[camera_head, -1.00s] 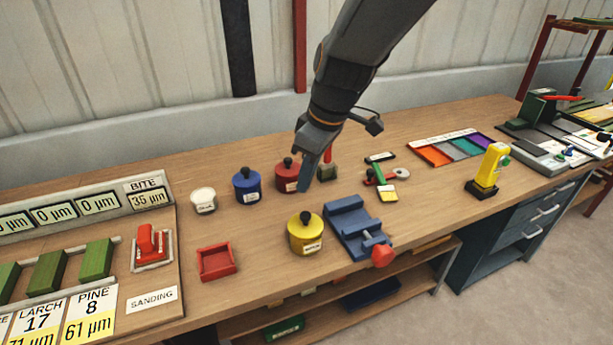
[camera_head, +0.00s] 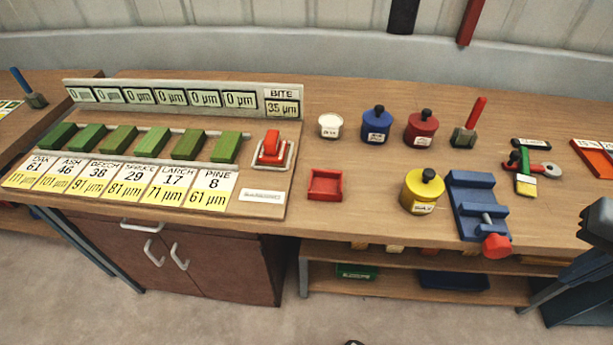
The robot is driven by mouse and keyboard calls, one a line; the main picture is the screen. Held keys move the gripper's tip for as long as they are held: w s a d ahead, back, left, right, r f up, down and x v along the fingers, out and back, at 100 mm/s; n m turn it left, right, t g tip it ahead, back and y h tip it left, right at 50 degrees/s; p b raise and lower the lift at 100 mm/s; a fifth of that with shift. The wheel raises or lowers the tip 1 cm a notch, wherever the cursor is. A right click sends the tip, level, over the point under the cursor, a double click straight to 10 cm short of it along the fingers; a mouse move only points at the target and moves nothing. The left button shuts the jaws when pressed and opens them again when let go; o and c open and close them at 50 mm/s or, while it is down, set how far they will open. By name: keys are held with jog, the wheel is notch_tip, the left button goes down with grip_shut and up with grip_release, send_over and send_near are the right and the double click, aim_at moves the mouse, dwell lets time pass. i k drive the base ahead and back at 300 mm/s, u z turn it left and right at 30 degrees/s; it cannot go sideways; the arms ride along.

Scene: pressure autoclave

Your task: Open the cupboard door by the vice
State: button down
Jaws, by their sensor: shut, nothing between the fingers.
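A brown cupboard (camera_head: 225,265) stands under the bench, left of the blue vice (camera_head: 476,205) with its red knob. Two pale upright handles, the left (camera_head: 154,252) and the right (camera_head: 179,257), sit side by side on its front, and the doors look closed. A horizontal pale handle (camera_head: 142,226) is above them.
An open shelf (camera_head: 410,284) with a green box (camera_head: 357,271) is right of the cupboard. A blue-grey cabinet (camera_head: 575,306) stands at the right edge. Pots, a red tray (camera_head: 325,185) and the sanding board (camera_head: 265,198) are on the bench. The floor before the cupboard looks clear.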

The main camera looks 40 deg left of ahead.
aim_at(223, 267)
jog(key=u, duration=3.2)
jog(key=k, duration=0.6)
jog(key=u, duration=1)
jog(key=i, duration=1.1)
jog(key=z, duration=0.85)
jog(key=i, duration=0.55)
jog(key=z, duration=0.55)
